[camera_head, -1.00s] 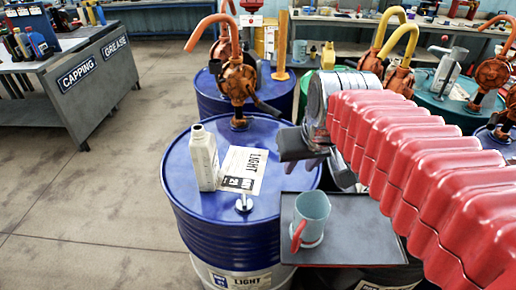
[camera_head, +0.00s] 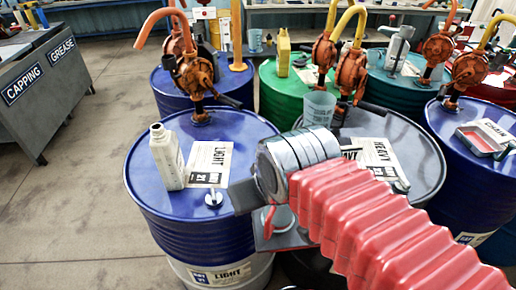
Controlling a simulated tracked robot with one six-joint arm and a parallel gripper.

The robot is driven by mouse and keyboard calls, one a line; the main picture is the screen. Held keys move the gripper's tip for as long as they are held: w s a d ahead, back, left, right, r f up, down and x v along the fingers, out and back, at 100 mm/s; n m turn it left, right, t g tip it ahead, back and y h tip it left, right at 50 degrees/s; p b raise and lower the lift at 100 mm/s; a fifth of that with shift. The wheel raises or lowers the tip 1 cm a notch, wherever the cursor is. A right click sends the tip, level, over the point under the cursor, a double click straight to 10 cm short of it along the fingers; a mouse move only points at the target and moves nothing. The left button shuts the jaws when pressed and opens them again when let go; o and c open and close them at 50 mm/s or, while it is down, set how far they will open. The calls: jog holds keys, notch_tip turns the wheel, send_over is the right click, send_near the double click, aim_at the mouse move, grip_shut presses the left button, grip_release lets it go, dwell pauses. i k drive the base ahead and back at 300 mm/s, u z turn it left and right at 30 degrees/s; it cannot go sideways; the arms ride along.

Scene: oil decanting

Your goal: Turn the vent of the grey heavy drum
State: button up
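The grey heavy drum (camera_head: 427,165) stands right of centre, with a HEAVY label (camera_head: 376,157) on its lid. How the vent is turned is too small to tell. My gripper (camera_head: 243,196) is at the left of my silver wrist, above the gap between the blue light drum and the tray. The wrist hides most of its fingers, and no held object shows.
The blue light drum (camera_head: 165,220) carries a white bottle (camera_head: 166,157) and a silver vent (camera_head: 213,198). An orange pump (camera_head: 351,72) and a clear blue jug (camera_head: 319,107) stand at the grey drum's back.

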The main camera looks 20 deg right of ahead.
aim_at(404, 186)
jog(key=z, duration=1.35)
jog(key=k, duration=0.55)
jog(key=z, duration=0.3)
jog(key=i, duration=0.5)
jog(key=u, duration=0.05)
